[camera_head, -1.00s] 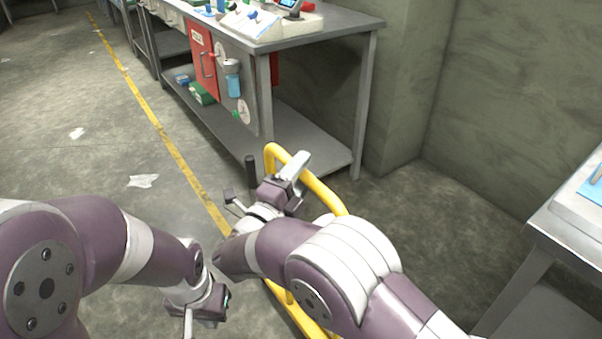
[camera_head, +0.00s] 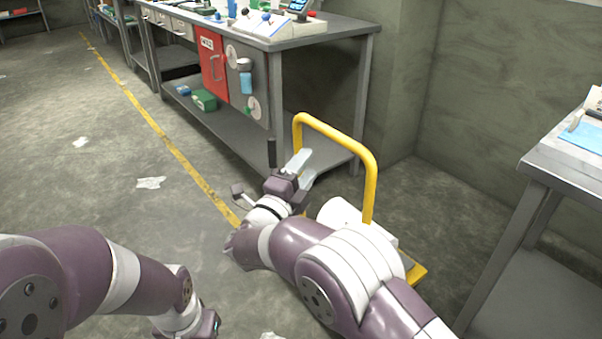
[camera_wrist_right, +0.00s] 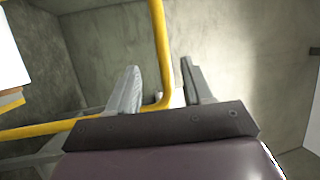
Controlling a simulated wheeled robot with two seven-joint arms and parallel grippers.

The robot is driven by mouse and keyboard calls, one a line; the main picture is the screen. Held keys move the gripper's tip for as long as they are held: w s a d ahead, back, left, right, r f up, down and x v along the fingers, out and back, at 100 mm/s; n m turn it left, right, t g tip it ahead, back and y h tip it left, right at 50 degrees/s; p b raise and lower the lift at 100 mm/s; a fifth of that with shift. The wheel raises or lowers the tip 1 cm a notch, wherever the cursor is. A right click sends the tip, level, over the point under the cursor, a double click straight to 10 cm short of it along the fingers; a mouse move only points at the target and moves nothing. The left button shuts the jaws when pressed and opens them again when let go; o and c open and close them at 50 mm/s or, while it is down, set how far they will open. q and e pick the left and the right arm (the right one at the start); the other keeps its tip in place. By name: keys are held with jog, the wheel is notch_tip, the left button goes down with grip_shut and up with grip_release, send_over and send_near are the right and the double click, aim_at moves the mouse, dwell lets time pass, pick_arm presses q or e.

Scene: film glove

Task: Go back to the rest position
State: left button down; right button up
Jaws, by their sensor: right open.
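My right gripper (camera_head: 298,168) is open in the head view, in front of the left post of a yellow cart handle (camera_head: 340,133). In the right wrist view its two fingers (camera_wrist_right: 160,88) stand apart with nothing held. The yellow handle (camera_wrist_right: 160,50) shows between and beyond them there; I cannot tell how close it is. My left arm (camera_head: 70,270) comes in from the left, bent low. Its wrist end is at the bottom edge of the head view, and the left fingers are cut off.
A grey metal workbench (camera_head: 330,30) with a red panel (camera_head: 212,60) and a lower shelf stands behind the cart. Another metal table (camera_head: 560,165) is at the right. The cart's yellow base (camera_head: 416,272) is partly behind my right arm. Open floor (camera_head: 90,130) lies left.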

jog(key=s+a+f+n+g+y, duration=0.2)
jog(key=a+f+n+g+y, duration=0.45)
jog(key=f+n+y, duration=0.8)
jog(key=s+d+f+n+g+h, duration=0.2)
jog(key=s+d+n+g, duration=0.3)
jog(key=s+d, duration=0.7)
jog(key=s+d+f+n+g+h, duration=0.25)
jog(key=s+d+n+g, duration=0.25)
jog(key=s+d, duration=0.7)
notch_tip(320, 180, up, 34)
jog(key=s+m+p, duration=0.1)
jog(key=s+p, duration=0.1)
jog(key=p, duration=3)
jog(key=shift+s+d, duration=0.3)
jog(key=shift+d, duration=0.15)
